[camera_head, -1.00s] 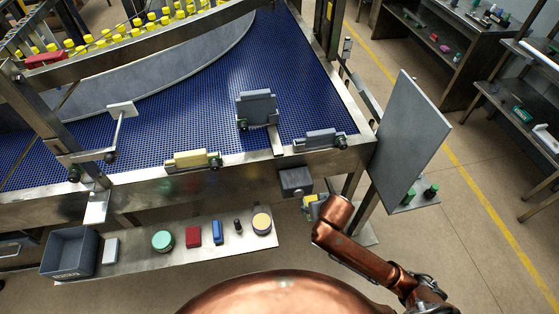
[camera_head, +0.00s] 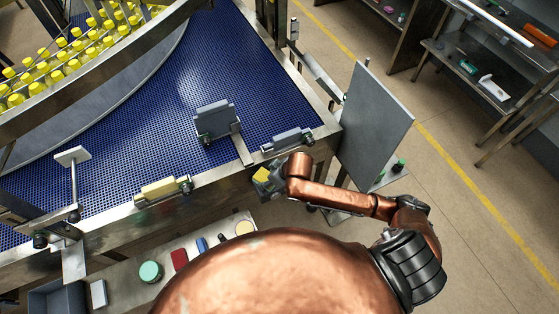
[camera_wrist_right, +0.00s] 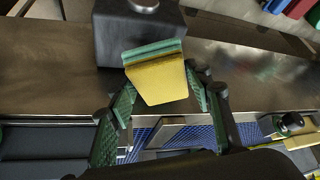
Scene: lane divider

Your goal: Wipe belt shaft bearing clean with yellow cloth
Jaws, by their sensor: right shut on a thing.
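My right gripper (camera_wrist_right: 163,95) is shut on a yellow cloth (camera_wrist_right: 160,80), a thick folded pad with a green layer along one edge. The cloth also shows in the head view (camera_head: 262,175), at the conveyor's front side. The belt shaft bearing (camera_wrist_right: 138,30) is a dark grey block on the metal side plate, with a round shaft end on it. In the wrist view the cloth's green edge overlaps the bearing's lower part; I cannot tell whether they touch. In the head view my right arm and the cloth hide most of the bearing. My left gripper is not in view.
The blue conveyor belt (camera_head: 130,125) lies behind the metal rail. A yellow sensor block (camera_head: 163,188) and a grey one (camera_head: 287,140) sit on the rail. A shelf below holds a green round tin (camera_head: 150,271) and a red box (camera_head: 180,260).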

